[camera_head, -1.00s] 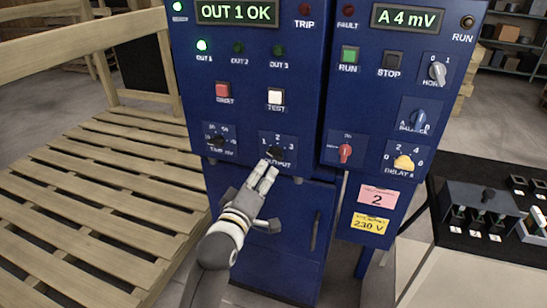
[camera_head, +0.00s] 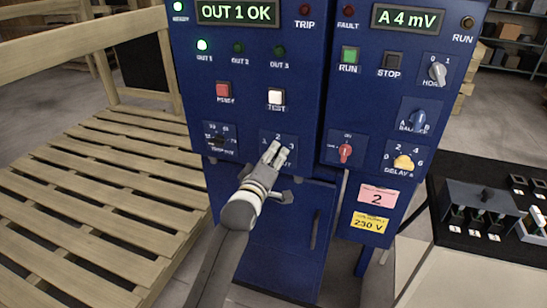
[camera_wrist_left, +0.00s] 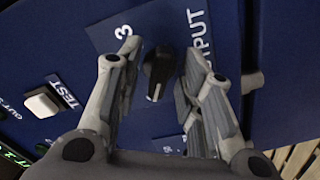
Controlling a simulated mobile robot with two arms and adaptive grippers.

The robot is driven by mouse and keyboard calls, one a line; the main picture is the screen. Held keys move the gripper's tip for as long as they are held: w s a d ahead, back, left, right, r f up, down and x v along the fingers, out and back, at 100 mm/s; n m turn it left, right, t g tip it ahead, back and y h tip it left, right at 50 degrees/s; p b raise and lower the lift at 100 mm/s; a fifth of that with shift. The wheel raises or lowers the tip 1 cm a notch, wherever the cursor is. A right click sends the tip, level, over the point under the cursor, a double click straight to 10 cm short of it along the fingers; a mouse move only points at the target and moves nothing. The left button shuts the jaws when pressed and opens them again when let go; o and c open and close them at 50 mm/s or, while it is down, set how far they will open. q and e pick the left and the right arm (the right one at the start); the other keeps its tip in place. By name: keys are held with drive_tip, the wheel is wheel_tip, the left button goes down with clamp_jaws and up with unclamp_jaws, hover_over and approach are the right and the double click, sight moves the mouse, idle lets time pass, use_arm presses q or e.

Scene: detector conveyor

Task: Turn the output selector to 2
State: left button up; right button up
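The output selector plate (camera_head: 265,134), with marks 1, 2 and 3, is low on the left blue cabinet. In the head view my left gripper (camera_head: 274,152) covers its knob. In the left wrist view the black knob (camera_wrist_left: 158,72) sits between the two spread fingers of my left gripper (camera_wrist_left: 160,75), with narrow gaps showing; firm contact cannot be told. The knob's white line points down in that view, away from the 3. The display (camera_head: 237,12) reads OUT 1 OK and the OUT 1 lamp (camera_head: 202,45) is lit green. My right gripper is out of view.
A black trip knob (camera_head: 218,139) is left of the selector. The red button (camera_head: 223,90) and white TEST button (camera_head: 276,97) are above. A red knob (camera_head: 345,150) and yellow delay knob (camera_head: 403,162) are on the right cabinet. A wooden pallet structure (camera_head: 75,200) stands left.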

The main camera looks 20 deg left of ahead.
use_arm(q)
drive_tip(key=shift+s, duration=0.15)
clamp_jaws()
drive_tip(key=shift+r, duration=0.1)
drive_tip(key=shift+r+m+p, duration=0.15)
drive_tip(key=shift+m+p, duration=1.4)
drive_tip(key=shift+m, duration=1.4)
drive_tip(key=shift+r+m+p, duration=0.1)
drive_tip(key=shift+m+p, duration=1.4)
drive_tip(key=shift+m, duration=1.45)
